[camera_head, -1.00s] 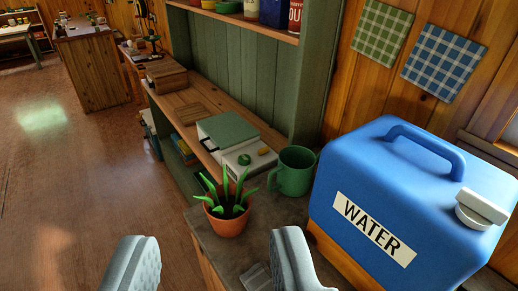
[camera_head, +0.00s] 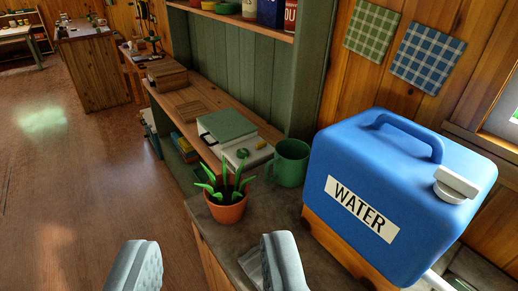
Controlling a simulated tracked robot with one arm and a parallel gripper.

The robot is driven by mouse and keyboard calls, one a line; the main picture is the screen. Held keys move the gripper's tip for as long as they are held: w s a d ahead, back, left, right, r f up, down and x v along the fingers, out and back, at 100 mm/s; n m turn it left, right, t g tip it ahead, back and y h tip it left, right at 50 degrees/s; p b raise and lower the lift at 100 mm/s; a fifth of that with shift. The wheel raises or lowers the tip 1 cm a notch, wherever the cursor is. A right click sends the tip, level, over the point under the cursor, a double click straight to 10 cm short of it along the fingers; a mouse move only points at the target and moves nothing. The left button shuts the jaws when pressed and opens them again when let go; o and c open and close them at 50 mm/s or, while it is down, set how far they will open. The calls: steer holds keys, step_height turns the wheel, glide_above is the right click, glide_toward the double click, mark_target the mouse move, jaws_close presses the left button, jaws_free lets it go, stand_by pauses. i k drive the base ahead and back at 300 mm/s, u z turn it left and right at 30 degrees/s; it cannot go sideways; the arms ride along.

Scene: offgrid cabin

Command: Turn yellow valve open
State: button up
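No yellow valve can be made out in this view. My gripper (camera_head: 211,252) shows as two grey padded fingers at the bottom of the picture. They are wide apart with nothing between them. The right finger overlaps the view of the grey counter, and the left finger shows against the wooden floor.
A blue water jug (camera_head: 420,165) stands on a wooden block at the right. A potted plant (camera_head: 226,208) and green mug (camera_head: 292,162) stand on the counter (camera_head: 275,217). A green-lidded white box (camera_head: 227,127) lies on the shelf bench behind. The floor (camera_head: 85,200) at left is clear.

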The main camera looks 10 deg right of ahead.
mark_target(260, 145)
steer(key=u, duration=0.05)
steer(key=k, duration=0.3)
steer(key=u, duration=1.8)
steer(key=i, duration=2.5)
steer(key=z, duration=2.7)
steer(key=i, duration=0.2)
steer(key=z, duration=0.1)
